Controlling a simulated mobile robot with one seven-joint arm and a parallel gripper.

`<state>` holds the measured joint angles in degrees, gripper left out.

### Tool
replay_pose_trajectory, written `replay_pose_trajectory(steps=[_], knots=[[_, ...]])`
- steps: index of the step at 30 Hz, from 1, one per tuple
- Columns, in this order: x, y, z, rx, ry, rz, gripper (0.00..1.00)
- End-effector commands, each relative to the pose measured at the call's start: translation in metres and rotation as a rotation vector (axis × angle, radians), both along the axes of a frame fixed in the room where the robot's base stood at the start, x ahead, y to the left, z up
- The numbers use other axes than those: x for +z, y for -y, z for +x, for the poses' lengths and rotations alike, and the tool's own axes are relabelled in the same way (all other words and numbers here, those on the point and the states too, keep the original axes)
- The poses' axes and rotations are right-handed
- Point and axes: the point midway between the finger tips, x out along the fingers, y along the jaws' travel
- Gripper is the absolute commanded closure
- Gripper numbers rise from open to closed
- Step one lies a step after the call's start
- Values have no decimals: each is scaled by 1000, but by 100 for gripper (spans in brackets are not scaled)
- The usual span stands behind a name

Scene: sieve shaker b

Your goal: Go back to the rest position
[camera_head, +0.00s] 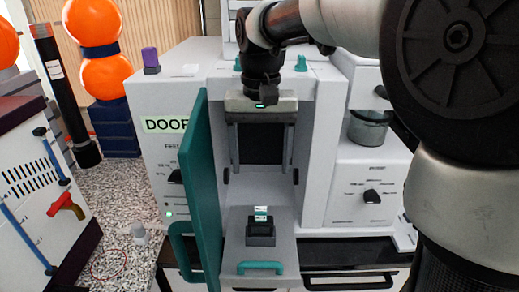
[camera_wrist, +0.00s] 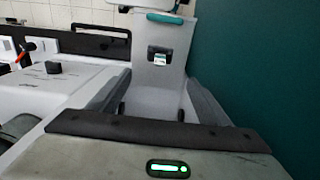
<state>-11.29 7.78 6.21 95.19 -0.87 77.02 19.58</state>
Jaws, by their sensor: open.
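My gripper (camera_head: 262,146) hangs in front of the dark opening of the white machine, pointing down. Its two fingers are spread apart with nothing between them. In the wrist view, my gripper (camera_wrist: 160,110) shows its two grey fingers apart. Below it, a small dark holder (camera_head: 261,231) with a white and green piece (camera_head: 261,212) in it sits on the pulled-out white tray (camera_head: 285,258). The holder (camera_wrist: 158,54) also shows in the wrist view, apart from my fingers.
The teal door (camera_head: 200,190) stands open just left of my gripper, and it fills the right side of the wrist view (camera_wrist: 270,70). A machine with a black knob (camera_head: 372,196) stands at the right. Orange balls (camera_head: 106,75) and a device with a red handle (camera_head: 66,205) are at the left.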

Motion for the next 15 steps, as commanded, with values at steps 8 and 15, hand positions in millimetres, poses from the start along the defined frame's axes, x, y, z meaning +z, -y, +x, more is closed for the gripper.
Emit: replay_pose_trajectory(steps=[8,15], knots=[[13,18,-17,-1,53,5,29],[29,80,-89,12,261,11,29]])
